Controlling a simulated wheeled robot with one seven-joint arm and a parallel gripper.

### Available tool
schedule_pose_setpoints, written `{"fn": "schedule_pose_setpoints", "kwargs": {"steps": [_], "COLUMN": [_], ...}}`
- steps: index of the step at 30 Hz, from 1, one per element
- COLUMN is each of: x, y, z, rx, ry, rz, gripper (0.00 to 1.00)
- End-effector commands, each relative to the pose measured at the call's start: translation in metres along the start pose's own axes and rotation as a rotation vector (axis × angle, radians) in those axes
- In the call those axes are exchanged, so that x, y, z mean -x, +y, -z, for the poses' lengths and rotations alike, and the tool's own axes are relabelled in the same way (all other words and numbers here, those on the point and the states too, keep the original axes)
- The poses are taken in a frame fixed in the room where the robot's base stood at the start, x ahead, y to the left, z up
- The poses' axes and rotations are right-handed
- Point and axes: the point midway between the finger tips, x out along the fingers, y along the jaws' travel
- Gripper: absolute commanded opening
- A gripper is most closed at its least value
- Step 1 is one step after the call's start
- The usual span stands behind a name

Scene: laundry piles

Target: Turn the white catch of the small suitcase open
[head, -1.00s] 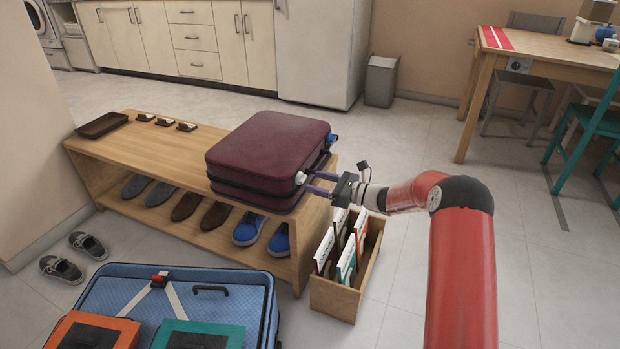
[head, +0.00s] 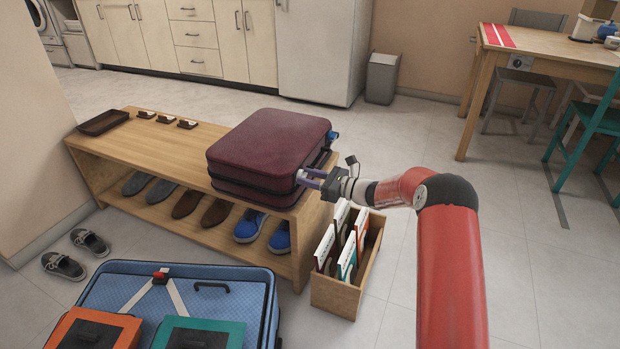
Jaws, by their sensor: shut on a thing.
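The small suitcase (head: 268,150) is dark maroon and lies flat and closed on the right end of the wooden bench. Its white catch (head: 301,175) is on the right-hand side near the front corner, largely hidden by my fingers. A blue catch (head: 332,136) shows farther back on the same side. My gripper (head: 307,178) reaches in from the right, its purple-grey fingers shut on the white catch. The catch's exact angle is too small to make out.
The wooden bench (head: 118,148) holds a brown tray (head: 104,122) and small dark items, with shoes on its lower shelf. A wooden box (head: 337,296) of upright folders stands below my arm. An open blue suitcase (head: 255,300) lies in front.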

Motion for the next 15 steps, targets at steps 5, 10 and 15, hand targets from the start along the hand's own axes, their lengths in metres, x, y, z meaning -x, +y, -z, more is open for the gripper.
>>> {"fn": "schedule_pose_setpoints", "kwargs": {"steps": [5,10,15], "x": [0.0003,0.0009,0.0008], "y": [-0.0002,-0.0006,0.0001], "z": [0.0018,0.004,0.0066], "rx": [0.024,0.095,0.219], "ry": [0.0,-0.001,-0.001], "rz": [0.001,0.002,0.002], "gripper": [0.12,0.12,0.12]}}
